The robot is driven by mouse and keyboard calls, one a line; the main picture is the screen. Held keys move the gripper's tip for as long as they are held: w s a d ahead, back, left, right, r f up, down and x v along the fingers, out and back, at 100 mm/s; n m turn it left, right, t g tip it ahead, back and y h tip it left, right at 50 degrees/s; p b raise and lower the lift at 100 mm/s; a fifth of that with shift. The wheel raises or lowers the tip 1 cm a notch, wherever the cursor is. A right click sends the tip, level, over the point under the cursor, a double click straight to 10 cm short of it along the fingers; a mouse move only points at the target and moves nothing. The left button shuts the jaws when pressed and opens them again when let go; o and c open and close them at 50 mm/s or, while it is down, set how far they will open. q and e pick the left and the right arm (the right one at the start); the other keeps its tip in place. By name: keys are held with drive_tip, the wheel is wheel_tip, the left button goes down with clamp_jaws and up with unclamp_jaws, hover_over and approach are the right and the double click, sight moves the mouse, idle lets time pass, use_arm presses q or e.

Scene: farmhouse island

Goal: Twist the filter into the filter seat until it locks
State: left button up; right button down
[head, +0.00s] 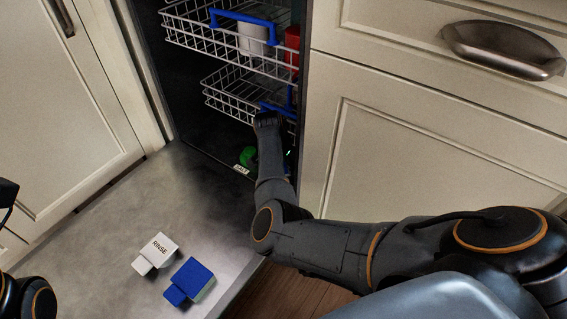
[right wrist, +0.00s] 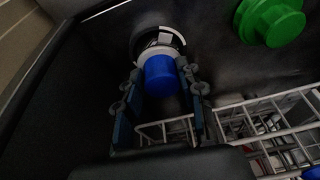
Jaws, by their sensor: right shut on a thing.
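The filter (right wrist: 161,75) shows in the right wrist view as a blue cylinder with a pale collar at its far end. My right gripper (right wrist: 162,84) is shut on it, one finger on each side. The filter seat (right wrist: 147,30) is a round pale-rimmed opening in the dark surface just beyond. The filter's far end is at the seat's rim; how deep it sits and whether it is locked cannot be told. In the head view my right arm reaches into the dishwasher, and its gripper (head: 268,118) hides the filter. My left gripper is not in view; only parts of that arm show at the left edge.
A green round cap (right wrist: 271,20) is right of the seat. Wire racks (head: 235,98) with blue handles hang in the dishwasher, close to my right arm. On the open door (head: 110,235) lie a white block marked RINSE (head: 155,252) and a blue block (head: 190,280).

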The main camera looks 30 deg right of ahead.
drive_tip(key=shift+f, duration=0.5)
idle(0.3)
drive_tip(key=c, duration=0.9)
unclamp_jaws()
